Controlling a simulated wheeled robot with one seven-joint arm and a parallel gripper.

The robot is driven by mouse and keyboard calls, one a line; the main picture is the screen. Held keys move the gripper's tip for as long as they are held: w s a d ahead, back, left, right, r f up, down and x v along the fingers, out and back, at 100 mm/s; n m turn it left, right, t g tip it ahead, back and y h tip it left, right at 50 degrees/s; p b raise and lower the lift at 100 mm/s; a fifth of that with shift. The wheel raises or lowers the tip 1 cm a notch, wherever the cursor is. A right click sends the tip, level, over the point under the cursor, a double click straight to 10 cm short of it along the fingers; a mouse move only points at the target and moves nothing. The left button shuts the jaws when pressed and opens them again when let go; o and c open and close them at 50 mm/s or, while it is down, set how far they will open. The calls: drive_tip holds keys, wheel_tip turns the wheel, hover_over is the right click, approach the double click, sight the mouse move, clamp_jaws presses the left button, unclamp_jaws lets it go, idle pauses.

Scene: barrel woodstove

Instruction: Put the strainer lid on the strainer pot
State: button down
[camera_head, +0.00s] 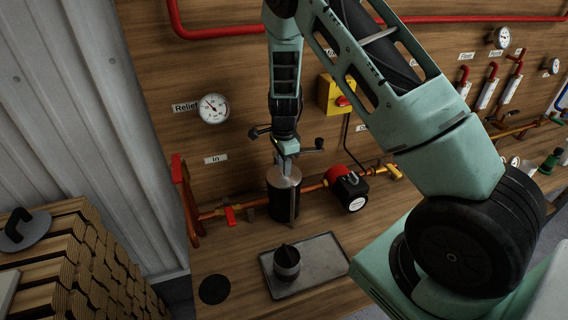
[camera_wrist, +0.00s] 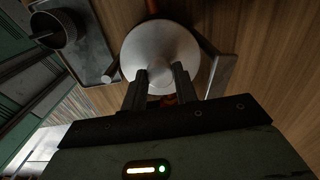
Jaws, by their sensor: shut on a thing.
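The strainer pot (camera_head: 281,207) is a dark upright cylinder in the orange pipe line on the wooden bench. The strainer lid (camera_head: 284,180) is a round silver-grey disc at the top of the pot; it also shows in the wrist view (camera_wrist: 160,42). My gripper (camera_head: 287,165) points down from above and is shut on the lid's middle, with both fingers in the wrist view (camera_wrist: 160,75). The lid looks roughly centred over the pot and hides its mouth. I cannot tell whether lid and pot touch.
A red-and-black pump (camera_head: 348,187) stands close at the right. A red valve handle (camera_head: 230,216) is at the left. A gauge (camera_head: 213,108) and yellow box (camera_head: 337,95) are on the wall behind.

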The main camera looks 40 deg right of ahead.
drive_tip(key=shift+f+b, duration=0.35)
drive_tip(key=shift+f, duration=0.25)
idle(0.5)
drive_tip(key=c, duration=0.7)
unclamp_jaws()
drive_tip(key=shift+r+p, duration=2.95)
drive_tip(key=shift+r, duration=0.6)
wheel_tip(320, 180, up, 17)
drive_tip(key=b, duration=0.4)
drive_tip(key=shift+r, duration=0.2)
